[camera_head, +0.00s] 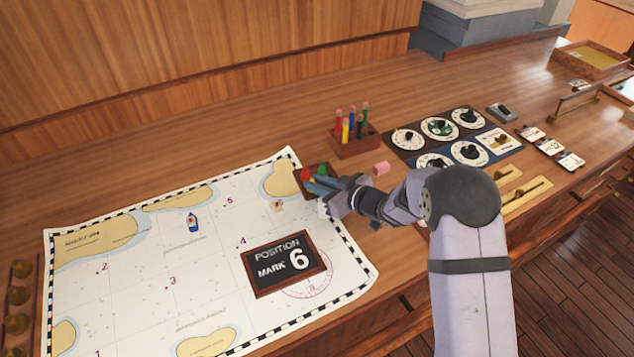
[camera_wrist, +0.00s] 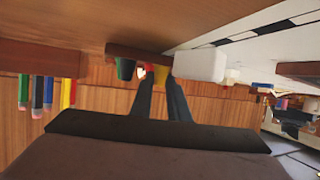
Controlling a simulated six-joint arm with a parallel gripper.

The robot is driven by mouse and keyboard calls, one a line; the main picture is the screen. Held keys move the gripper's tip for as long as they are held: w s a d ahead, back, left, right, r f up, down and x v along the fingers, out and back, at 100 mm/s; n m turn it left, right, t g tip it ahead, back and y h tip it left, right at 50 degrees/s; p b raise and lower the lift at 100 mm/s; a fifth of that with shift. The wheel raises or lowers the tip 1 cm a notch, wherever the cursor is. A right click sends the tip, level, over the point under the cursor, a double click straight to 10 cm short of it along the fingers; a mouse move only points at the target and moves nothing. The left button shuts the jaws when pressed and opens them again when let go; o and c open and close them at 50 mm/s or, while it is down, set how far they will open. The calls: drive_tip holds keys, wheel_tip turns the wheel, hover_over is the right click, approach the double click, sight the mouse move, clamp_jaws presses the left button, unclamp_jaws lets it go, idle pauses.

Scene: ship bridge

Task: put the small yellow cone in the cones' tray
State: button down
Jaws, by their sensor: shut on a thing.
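The cones' tray (camera_head: 328,166) is a small dark red-brown tray at the chart's upper right edge; it also shows in the wrist view (camera_wrist: 135,52). A red cone (camera_head: 305,173) and a green cone (camera_head: 322,171) stand in it. My gripper (camera_head: 312,185) is at the tray's near side, its fingers pointing left. In the wrist view my fingers (camera_wrist: 160,80) are nearly together, with a bit of the small yellow cone (camera_wrist: 160,73) showing between the tips. The fingers hide most of this cone. I cannot tell whether it touches the tray.
A white block (camera_wrist: 200,64) is close beside my fingertips. A pencil rack (camera_head: 355,146) stands behind my gripper, with a pink block (camera_head: 381,168) nearby. The chart (camera_head: 200,260) carries a blue boat (camera_head: 193,223) and a position sign (camera_head: 283,265). Dials (camera_head: 440,128) lie to the right.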

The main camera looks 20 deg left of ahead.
drive_tip(key=shift+f, duration=0.1)
drive_tip(key=c, duration=1.7)
unclamp_jaws()
drive_tip(key=b+v, duration=0.2)
drive_tip(key=v, duration=1)
drive_tip(key=shift+r, duration=0.2)
